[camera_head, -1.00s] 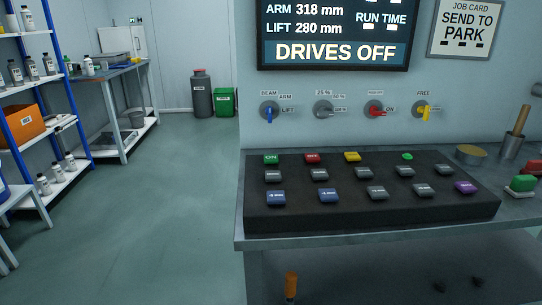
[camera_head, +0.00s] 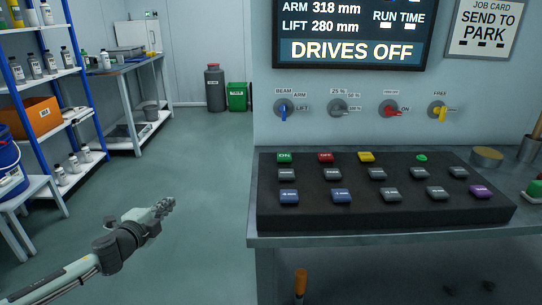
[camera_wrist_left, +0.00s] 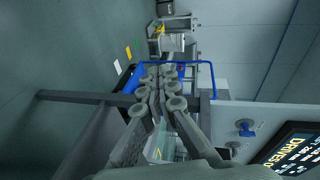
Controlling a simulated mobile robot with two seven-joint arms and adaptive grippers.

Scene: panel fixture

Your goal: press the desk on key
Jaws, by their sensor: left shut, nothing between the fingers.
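The green ON key (camera_head: 284,157) is at the back left corner of the black key panel (camera_head: 400,216) on the desk. The red OFF key (camera_head: 326,157) and a yellow key (camera_head: 366,157) sit to its right in the same row. My left gripper (camera_head: 170,203) is shut and empty, to the left of the desk over the floor and apart from the panel. In the left wrist view its fingers (camera_wrist_left: 164,72) are closed together. My right gripper is not in view.
A screen (camera_head: 350,35) above the desk reads DRIVES OFF. Several rotary switches, including a blue one (camera_head: 283,108) and a red one (camera_head: 390,108), are on the wall below it. Shelves (camera_head: 40,80) stand at the left. The floor between is clear.

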